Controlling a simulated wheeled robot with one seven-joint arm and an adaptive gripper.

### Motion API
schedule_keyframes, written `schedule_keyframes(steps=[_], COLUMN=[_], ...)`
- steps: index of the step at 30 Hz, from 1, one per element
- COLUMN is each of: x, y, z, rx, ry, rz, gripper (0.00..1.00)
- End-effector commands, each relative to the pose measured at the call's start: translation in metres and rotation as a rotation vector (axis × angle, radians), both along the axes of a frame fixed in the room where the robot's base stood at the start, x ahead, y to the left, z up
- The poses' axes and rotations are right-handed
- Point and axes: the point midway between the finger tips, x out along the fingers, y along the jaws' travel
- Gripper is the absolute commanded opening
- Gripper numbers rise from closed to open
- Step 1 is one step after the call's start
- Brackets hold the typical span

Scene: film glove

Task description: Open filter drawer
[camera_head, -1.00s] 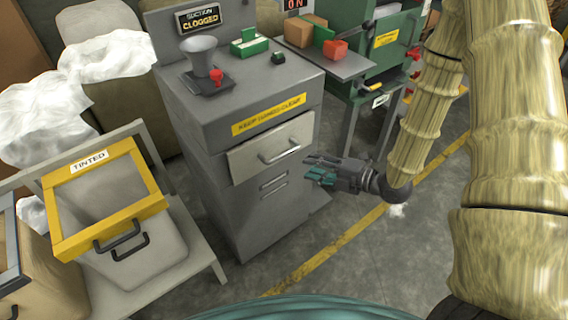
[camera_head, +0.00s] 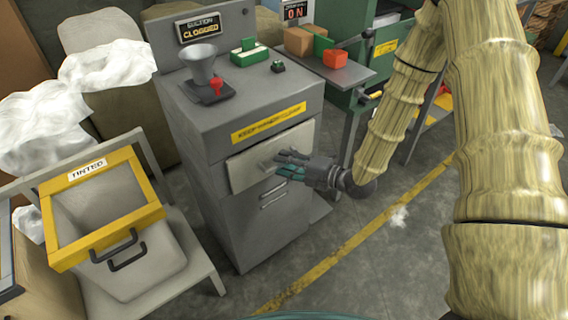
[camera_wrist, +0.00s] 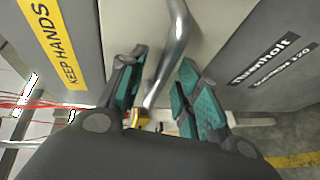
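The filter drawer (camera_head: 244,174) is a light grey front on the grey cabinet (camera_head: 225,215), below a yellow warning strip. It looks nearly flush with the cabinet. My gripper (camera_head: 285,165) is in front of the drawer and hides most of its handle in the head view. In the wrist view my gripper (camera_wrist: 160,88) is open, with teal-padded fingers apart. The metal bar handle (camera_wrist: 172,50) runs between the fingers, or just beyond them; contact cannot be told. The drawer front (camera_wrist: 130,25) shows behind it.
The cabinet top holds a grey funnel (camera_head: 200,65), a red knob (camera_head: 216,86) and a green-and-white block (camera_head: 248,52). A yellow-framed bin (camera_head: 150,215) stands at left on a bench. A green machine (camera_head: 385,50) stands at back right. Floor (camera_head: 390,270) in front is clear.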

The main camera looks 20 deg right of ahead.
Motion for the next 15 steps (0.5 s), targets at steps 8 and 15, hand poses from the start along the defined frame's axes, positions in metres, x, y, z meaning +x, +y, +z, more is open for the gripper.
schedule_keyframes(steps=[8, 15], x=[0.0050, 0.0049], y=[0.0053, 0.0051], z=[-0.0014, -0.0014], rx=[0.001, 0.001], ry=[0.001, 0.001], rz=[0.000, 0.000], gripper=[0.33, 0.17])
